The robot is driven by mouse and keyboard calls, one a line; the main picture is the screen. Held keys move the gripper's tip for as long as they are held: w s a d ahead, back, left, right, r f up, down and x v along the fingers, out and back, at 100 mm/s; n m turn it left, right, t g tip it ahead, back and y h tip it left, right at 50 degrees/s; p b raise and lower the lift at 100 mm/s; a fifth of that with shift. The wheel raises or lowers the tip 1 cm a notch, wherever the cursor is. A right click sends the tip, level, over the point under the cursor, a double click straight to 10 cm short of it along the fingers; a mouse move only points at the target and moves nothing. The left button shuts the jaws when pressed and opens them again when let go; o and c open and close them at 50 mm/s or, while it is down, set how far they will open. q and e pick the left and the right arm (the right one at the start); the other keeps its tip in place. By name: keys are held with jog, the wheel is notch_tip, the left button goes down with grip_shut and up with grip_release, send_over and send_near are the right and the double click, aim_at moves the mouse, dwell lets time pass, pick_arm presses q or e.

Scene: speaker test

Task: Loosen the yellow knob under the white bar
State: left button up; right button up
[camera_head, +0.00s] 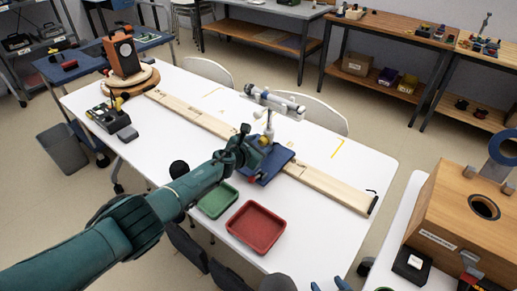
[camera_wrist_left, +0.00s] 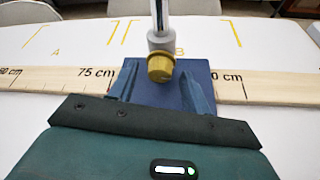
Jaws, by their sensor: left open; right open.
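The white bar (camera_head: 276,101) lies level on top of a post standing on a dark blue base (camera_head: 275,166) over the wooden rail. In the left wrist view the yellow knob (camera_wrist_left: 160,67) sits low on the grey-white post (camera_wrist_left: 159,30), above the blue base (camera_wrist_left: 165,93). My left gripper (camera_head: 259,145) is at the post, below the bar. Its two blue fingers (camera_wrist_left: 162,82) are apart on either side of the knob; contact is not clear. In the head view the gripper largely hides the knob. My right gripper (camera_head: 330,286) shows only as blue tips, apart, at the bottom edge.
The wooden rail (camera_head: 325,184) with printed cm marks crosses the white table (camera_head: 350,165). A green tray (camera_head: 216,203) and a red tray (camera_head: 256,228) lie near the front edge. A wooden box (camera_head: 465,215) stands on the right. The table's far right is clear.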

jog(key=shift+w+r, duration=0.1)
jog(key=shift+r, duration=0.15)
pick_arm(q)
jog(key=c, duration=1)
pick_arm(e)
jog(key=shift+f, duration=0.15)
